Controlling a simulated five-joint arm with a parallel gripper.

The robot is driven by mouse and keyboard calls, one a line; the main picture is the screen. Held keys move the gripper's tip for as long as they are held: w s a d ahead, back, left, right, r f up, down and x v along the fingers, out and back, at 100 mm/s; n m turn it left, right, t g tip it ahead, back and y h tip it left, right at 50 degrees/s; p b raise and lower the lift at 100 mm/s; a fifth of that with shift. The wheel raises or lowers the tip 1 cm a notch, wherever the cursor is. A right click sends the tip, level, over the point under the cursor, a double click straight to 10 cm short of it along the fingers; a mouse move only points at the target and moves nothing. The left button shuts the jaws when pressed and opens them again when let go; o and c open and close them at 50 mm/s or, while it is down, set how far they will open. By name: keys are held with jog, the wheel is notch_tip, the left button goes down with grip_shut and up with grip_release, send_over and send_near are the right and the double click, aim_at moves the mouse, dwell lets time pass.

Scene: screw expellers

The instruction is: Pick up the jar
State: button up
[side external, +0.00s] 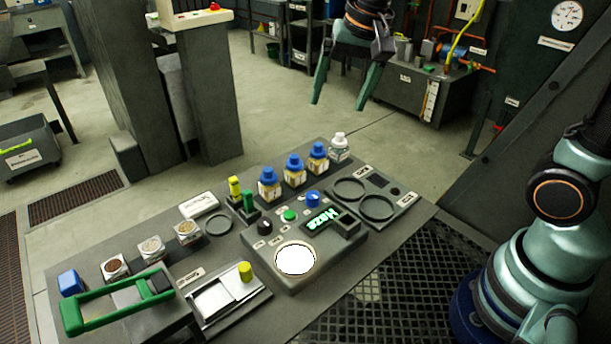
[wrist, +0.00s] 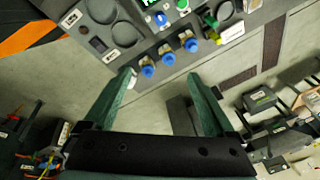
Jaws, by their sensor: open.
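Three small jars with blue lids, (side external: 318,158), (side external: 294,170) and (side external: 269,183), stand upright in a row along the far edge of the bench. A similar jar with a white lid (side external: 339,149) ends the row at the right. In the wrist view the blue-lidded jars, (wrist: 148,70), (wrist: 168,58) and (wrist: 190,45), lie beyond the fingertips; the white-lidded jar is mostly hidden by the left finger. My gripper (side external: 338,105) is open and empty, in the air above and beyond the row. The wrist view shows its two green fingers (wrist: 158,77) wide apart.
A grey console (side external: 298,288) with a bright round plate, knobs and a green display stands mid-bench. A holder (side external: 404,208) with two round recesses is at its right. Open sample containers, (side external: 115,268) and (side external: 187,232), and a green-handled device (side external: 120,318) are at the left.

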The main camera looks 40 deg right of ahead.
jog(key=w+a+f+m+g, duration=0.2)
jog(key=w+a+f+m, duration=0.3)
jog(key=w, duration=0.3)
jog(key=m+g, duration=0.1)
jog(key=m, duration=0.5)
send_over(271, 169)
jog(key=f, duration=0.7)
jog(key=shift+s+d+f, duration=0.1)
jog(key=shift+s+f, duration=0.1)
jog(key=shift+f, duration=0.2)
jog(key=shift+w+f, duration=0.1)
jog(key=shift+f, duration=0.6)
notch_tip(271, 169, down, 6)
jog(key=shift+f, duration=0.1)
jog(key=shift+w+a+f, duration=0.1)
jog(key=shift+a+f, duration=0.05)
jog(key=shift+f, duration=0.7)
jog(key=shift+w+a+f, duration=0.1)
jog(key=shift+w+f, duration=0.05)
jog(key=shift+f, duration=0.65)
jog(key=shift+w+a+f, duration=0.1)
jog(key=shift+a+f, duration=0.05)
jog(key=shift+f, duration=0.7)
grip_shut()
jog(key=shift+r, duration=0.1)
